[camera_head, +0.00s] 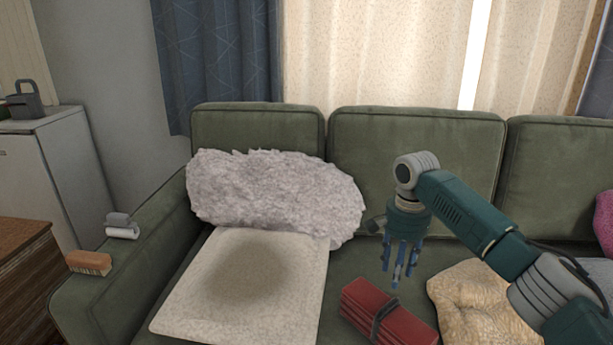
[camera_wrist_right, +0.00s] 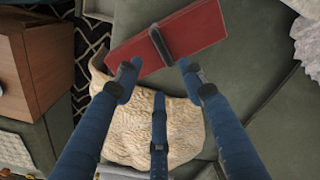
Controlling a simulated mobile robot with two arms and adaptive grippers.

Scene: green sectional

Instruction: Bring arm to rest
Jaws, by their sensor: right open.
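My right arm comes in from the right in the head view, and its right gripper (camera_head: 400,262) hangs fingers-down above the green sofa seat. The gripper is open and empty. In the right wrist view its blue fingers (camera_wrist_right: 155,85) are spread apart, with nothing between them. A red folded bundle with a dark strap (camera_head: 388,312) lies on the seat just below and in front of the gripper. The bundle also shows beyond the fingertips in the right wrist view (camera_wrist_right: 195,32). My left gripper is not in view.
A fluffy grey cushion (camera_head: 270,190) leans on the green sofa (camera_head: 415,140). A cream mat (camera_head: 190,300) with a dark stain lies on the seat. A crumpled beige cloth (camera_head: 470,300) lies at right. A wooden brush (camera_head: 88,263) and lint roller (camera_head: 121,228) sit on the left armrest.

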